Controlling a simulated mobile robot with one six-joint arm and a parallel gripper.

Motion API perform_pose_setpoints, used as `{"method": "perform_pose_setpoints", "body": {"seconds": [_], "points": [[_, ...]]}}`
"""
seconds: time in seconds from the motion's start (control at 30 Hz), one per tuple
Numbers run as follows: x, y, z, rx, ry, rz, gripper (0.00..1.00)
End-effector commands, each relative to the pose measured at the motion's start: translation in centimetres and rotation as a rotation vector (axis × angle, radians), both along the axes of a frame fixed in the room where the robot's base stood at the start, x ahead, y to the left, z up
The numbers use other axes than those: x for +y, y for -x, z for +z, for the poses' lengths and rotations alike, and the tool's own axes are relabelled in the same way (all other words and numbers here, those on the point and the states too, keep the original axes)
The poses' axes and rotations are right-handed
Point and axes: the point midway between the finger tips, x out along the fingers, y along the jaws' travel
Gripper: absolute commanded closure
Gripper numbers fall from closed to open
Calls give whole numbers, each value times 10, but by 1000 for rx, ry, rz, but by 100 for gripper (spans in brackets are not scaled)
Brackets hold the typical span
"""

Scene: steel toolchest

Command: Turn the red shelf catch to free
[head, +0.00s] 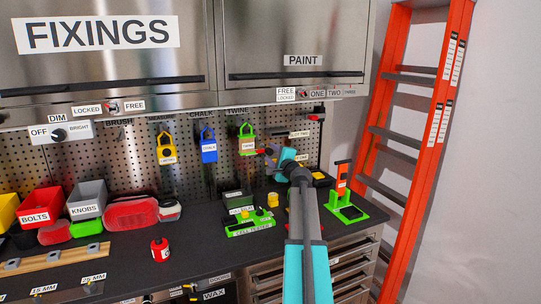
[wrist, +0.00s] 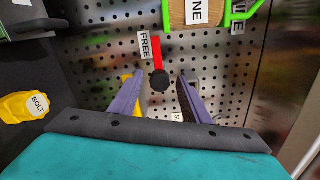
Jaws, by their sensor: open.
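The red shelf catch (wrist: 156,50) is on the pegboard in the wrist view. It has a red arm and a round black hub (wrist: 159,81). The red arm points to the top of the picture from the hub. A FREE label (wrist: 145,46) sits just left of the arm. A second label near the right finger is partly hidden. My gripper (wrist: 160,77) is open, with one purple finger on each side of the hub in the picture; I see no contact.
A green twine padlock-shaped holder (head: 247,141) hangs left of my gripper. The worktop below holds a green cell tester (head: 250,230), a yellow item (head: 273,199) and a green stand (head: 345,212). An orange ladder (head: 425,130) stands at the right.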

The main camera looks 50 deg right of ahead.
Motion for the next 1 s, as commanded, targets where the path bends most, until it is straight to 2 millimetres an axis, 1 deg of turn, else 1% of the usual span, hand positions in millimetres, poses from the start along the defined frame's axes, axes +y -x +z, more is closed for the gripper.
{"method": "perform_pose_setpoints", "body": {"seconds": [0.27, 1.0], "points": [[9, 22, -1, 0, 0, -2, 57], [40, 96, -2, 0, 0, -2, 57]]}}
